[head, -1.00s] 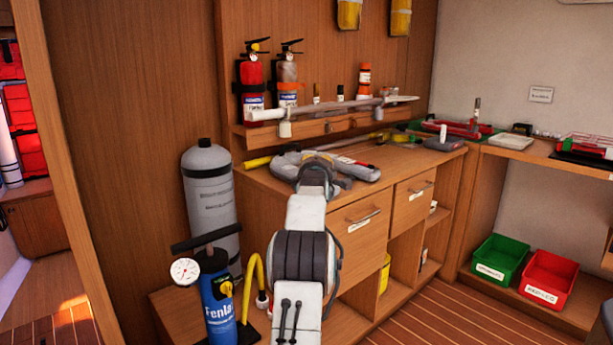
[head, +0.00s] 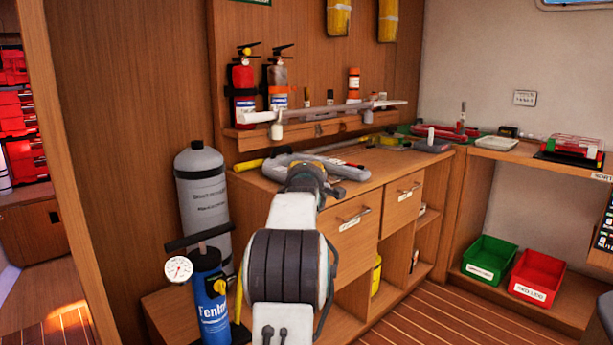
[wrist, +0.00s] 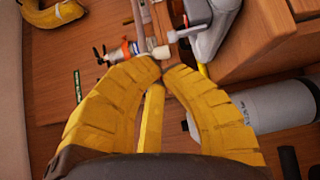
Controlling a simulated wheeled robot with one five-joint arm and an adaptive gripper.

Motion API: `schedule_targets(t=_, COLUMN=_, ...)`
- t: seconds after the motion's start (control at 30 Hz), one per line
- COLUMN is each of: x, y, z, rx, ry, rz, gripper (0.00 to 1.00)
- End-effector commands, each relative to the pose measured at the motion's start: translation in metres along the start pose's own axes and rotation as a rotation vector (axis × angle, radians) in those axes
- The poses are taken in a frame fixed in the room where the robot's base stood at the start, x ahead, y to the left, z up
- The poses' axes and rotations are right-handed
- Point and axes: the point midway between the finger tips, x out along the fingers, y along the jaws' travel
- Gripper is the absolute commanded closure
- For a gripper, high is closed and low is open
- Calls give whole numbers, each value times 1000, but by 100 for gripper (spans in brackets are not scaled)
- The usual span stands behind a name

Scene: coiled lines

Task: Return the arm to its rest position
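My gripper (wrist: 163,68) has two ribbed yellow fingers that come together at the tips in the wrist view. I see nothing clearly held; a narrow yellow bar shows between the fingers, and I cannot tell whether it belongs to the gripper. In the head view my arm's upper links cover the gripper and reach toward the wooden counter. The arm is extended, not folded. Around its far end a grey looped object (head: 346,171) lies on the counter.
A grey tank (head: 203,190) and blue pump (head: 210,300) stand left of my arm. Two fire extinguishers (head: 243,88) (head: 278,84) stand on a shelf behind a grey rail (head: 340,108). Green (head: 489,260) and red (head: 538,277) bins sit at right. Floor shows at lower right.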

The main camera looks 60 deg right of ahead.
Motion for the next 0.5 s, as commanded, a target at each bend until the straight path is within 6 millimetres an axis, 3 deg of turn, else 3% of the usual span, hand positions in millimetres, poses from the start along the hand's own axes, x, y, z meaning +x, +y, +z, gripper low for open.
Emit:
schedule_targets(t=0.2, x=-24, y=2, z=0, rx=0, ry=0, rz=1, gripper=100)
schedule_targets(t=0.5, x=-39, y=3, z=0, rx=0, ry=-1, rz=1, gripper=100)
